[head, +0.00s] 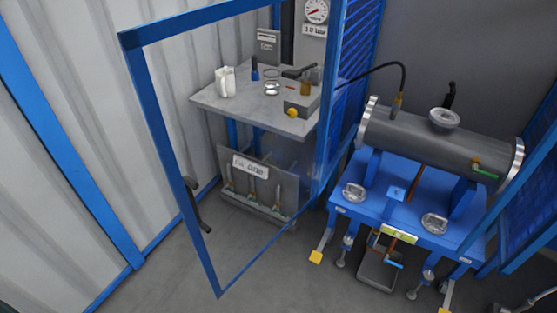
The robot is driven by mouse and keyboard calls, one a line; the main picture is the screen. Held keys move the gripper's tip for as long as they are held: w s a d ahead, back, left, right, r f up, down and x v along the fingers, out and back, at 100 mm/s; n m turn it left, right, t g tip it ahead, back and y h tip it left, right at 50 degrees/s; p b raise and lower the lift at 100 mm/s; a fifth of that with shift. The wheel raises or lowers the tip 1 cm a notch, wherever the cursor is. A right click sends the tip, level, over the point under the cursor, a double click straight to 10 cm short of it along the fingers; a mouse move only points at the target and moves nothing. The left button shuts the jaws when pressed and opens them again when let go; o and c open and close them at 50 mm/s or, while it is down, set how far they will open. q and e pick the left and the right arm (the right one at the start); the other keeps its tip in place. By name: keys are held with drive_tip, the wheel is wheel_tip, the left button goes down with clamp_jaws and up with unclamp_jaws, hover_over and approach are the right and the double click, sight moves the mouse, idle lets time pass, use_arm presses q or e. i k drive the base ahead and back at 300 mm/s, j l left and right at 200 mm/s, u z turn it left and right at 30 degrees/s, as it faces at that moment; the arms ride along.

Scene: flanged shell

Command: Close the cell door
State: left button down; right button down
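The cell door (163,142) is a blue frame with a see-through pane, left of the middle in the head view. Its right side meets a blue mesh post (328,130), and its free edge stands out to the left and toward me. The door stands open, clear of the flanged shell's side. A dark handle (196,205) is on its free edge. Neither of my grippers can be made out in this view.
The flanged shell (430,138) lies on a blue stand (395,205) at right, with yellow-tipped feet. A blue mesh panel (540,190) is at far right. A shelf (240,107) with a jug and tools shows through the door. Grey floor (170,280) is clear around the door's lower corner.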

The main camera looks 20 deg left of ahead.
sight(132, 41)
drive_tip(key=z, duration=1.45)
drive_tip(key=k+j, duration=0.1)
drive_tip(key=j, duration=0.4)
drive_tip(key=k+j, duration=0.1)
drive_tip(key=j, duration=0.35)
drive_tip(key=k+j, duration=0.1)
drive_tip(key=j, duration=0.4)
drive_tip(key=k+j, duration=0.1)
drive_tip(key=j, duration=0.35)
drive_tip(key=k+j, duration=0.15)
drive_tip(key=j, duration=0.35)
drive_tip(key=k+j, duration=0.1)
drive_tip(key=j, duration=0.35)
drive_tip(key=k+j, duration=0.1)
drive_tip(key=j, duration=0.4)
drive_tip(key=z, duration=0.05)
